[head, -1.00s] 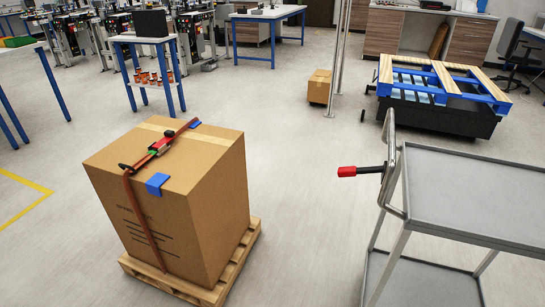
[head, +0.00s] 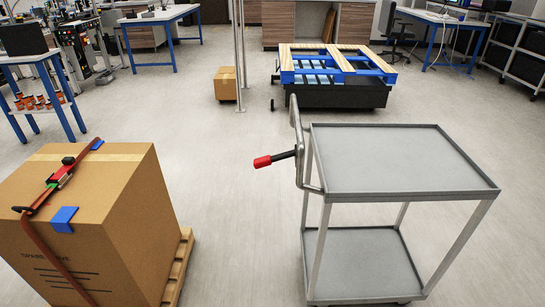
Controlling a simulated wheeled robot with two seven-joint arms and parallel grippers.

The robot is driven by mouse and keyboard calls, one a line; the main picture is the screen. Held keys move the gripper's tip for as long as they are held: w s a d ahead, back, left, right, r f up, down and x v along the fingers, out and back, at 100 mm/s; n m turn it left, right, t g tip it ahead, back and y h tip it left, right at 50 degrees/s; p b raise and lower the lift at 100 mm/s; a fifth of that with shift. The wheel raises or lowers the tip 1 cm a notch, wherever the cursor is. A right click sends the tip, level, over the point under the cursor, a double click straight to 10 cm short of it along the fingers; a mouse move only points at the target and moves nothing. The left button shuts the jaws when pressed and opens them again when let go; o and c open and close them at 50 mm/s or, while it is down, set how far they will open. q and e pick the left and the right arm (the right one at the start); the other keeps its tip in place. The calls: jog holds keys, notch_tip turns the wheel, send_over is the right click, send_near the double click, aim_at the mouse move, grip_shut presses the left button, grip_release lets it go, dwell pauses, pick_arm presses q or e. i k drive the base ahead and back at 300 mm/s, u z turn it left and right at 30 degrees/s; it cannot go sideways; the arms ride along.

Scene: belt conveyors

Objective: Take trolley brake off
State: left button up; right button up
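A grey two-shelf metal trolley (head: 400,160) stands at the right of the head view. A black lever with a red grip, the brake handle (head: 263,161), sticks out to the left from the trolley's upright push handle (head: 297,130). The lever slopes slightly down toward its red end. The trolley's wheels are mostly cut off by the lower picture edge. Neither of my grippers is in view.
A large strapped cardboard box (head: 110,220) on a wooden pallet (head: 180,265) stands at the lower left. Clear floor lies between it and the trolley. A small box (head: 226,84), a pole (head: 238,60) and a black-and-blue pallet stand (head: 335,92) are farther back.

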aim_at(263, 161)
jog(key=z, duration=1.65)
jog(key=i, duration=0.8)
jog(key=u, duration=1.2)
